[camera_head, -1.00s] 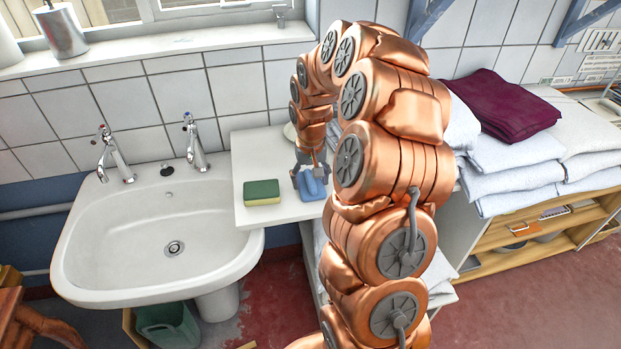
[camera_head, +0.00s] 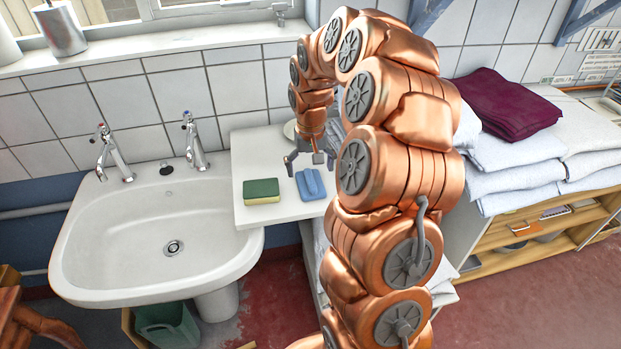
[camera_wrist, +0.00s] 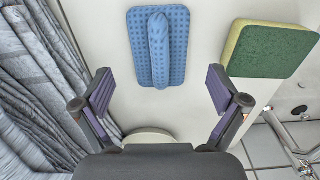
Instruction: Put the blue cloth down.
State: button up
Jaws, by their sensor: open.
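The blue cloth (camera_head: 310,184) lies on the white counter (camera_head: 285,212), just right of the sponge. In the wrist view the cloth (camera_wrist: 172,62) is flat with a raised fold along its middle, and its whole outline shows. My gripper (camera_head: 310,163) is open and empty above the counter, a little behind the cloth toward the wall. In the wrist view its two fingers (camera_wrist: 160,88) are spread wide, apart from the cloth. Nothing is between the fingers but the lower end of the cloth seen beyond them.
A green and yellow sponge (camera_head: 262,191) lies left of the cloth. A white sink (camera_head: 150,255) with two taps (camera_head: 195,145) is further left. Grey folded fabric (camera_wrist: 40,80) hangs close on the wrist view's left side. A maroon cloth (camera_head: 507,103) tops folded linens at right.

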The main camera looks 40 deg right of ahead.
aim_at(310, 177)
notch_tip(310, 177, up, 7)
jog(key=b, duration=0.1)
jog(key=s+a+r+n, duration=0.25)
jog(key=s+a, duration=0.25)
jog(key=a, duration=0.3)
jog(key=s+a+f+n+g, duration=0.1)
jog(key=s+a, duration=0.5)
jog(key=s, duration=0.6)
jog(key=s+a+f+n, duration=0.1)
jog(key=s+a+f, duration=0.2)
jog(key=s+a, duration=0.4)
jog(key=s, duration=0.6)
jog(key=shift+s+f+g+b, duration=0.2)
jog(key=shift+s+g+b, duration=0.1)
jog(key=shift+g, duration=0.1)
